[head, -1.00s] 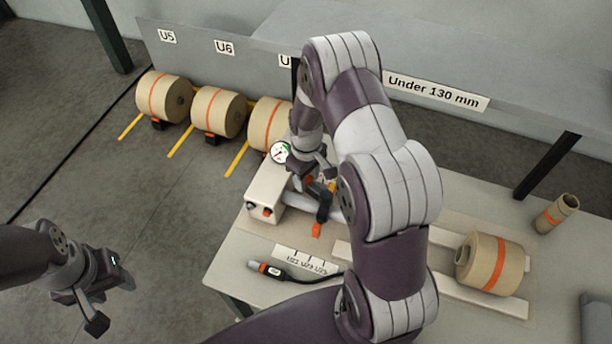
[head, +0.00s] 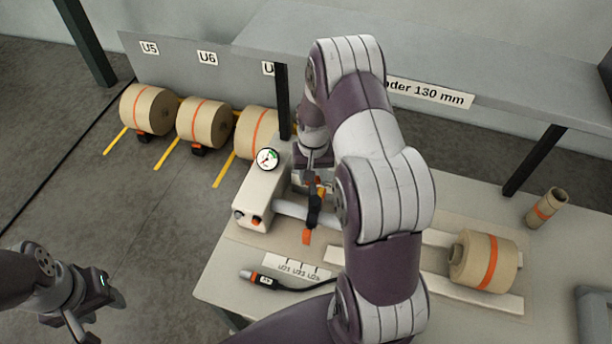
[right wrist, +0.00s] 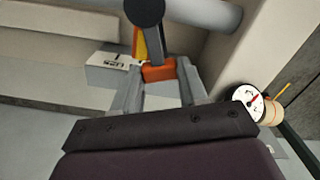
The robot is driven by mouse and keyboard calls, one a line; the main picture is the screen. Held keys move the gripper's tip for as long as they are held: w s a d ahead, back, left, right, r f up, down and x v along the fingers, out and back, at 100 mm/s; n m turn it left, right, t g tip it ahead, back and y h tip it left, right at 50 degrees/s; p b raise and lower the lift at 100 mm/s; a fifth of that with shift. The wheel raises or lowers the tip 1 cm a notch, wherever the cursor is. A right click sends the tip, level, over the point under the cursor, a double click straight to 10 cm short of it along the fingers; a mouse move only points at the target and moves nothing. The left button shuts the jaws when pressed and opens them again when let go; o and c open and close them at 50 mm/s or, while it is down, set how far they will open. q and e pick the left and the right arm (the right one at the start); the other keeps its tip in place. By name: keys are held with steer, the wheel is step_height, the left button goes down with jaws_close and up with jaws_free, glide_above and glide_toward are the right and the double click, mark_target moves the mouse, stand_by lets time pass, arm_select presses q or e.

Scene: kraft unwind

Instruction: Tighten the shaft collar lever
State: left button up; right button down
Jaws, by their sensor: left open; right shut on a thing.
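The shaft collar (head: 314,200) is a dark piece on the grey shaft (head: 290,208) beside the white gauge box; an orange tip (head: 307,237) hangs from its dark arm towards the table's front. My right gripper (head: 315,177) is at the collar, partly hidden by my right arm. In the right wrist view, my right gripper (right wrist: 160,82) is shut on an orange block (right wrist: 158,72) at the end of a dark lever (right wrist: 154,38), below a round dark cap. My left gripper (head: 95,310) is open and empty, low at the left, away from the table.
A round gauge (head: 268,159) tops the white box (head: 262,195). A handheld tool (head: 265,280) with a cable lies near the table's front edge. A kraft roll (head: 484,262) rests on rails at the right; a small core (head: 546,207) stands behind. Several rolls (head: 205,122) line the floor.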

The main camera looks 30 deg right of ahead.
steer(key=shift+s+d+r+m, duration=0.1)
steer(key=shift+s+d+m, duration=0.2)
steer(key=shift+m, duration=0.4)
steer(key=shift+s+d+f+m, duration=0.15)
steer(key=shift+d+m, duration=0.2)
steer(key=shift+m, duration=0.35)
steer(key=shift+s+d+r+m, duration=0.15)
steer(key=shift+s+d+m, duration=0.15)
steer(key=shift+m, duration=0.4)
steer(key=c, duration=0.8)
jaws_free()
steer(key=shift+c, duration=0.2)
steer(key=shift+o, duration=1.2)
steer(key=shift+s, duration=0.1)
step_height(320, 180, up, 8)
steer(key=b, duration=0.2)
steer(key=shift+f, duration=0.25)
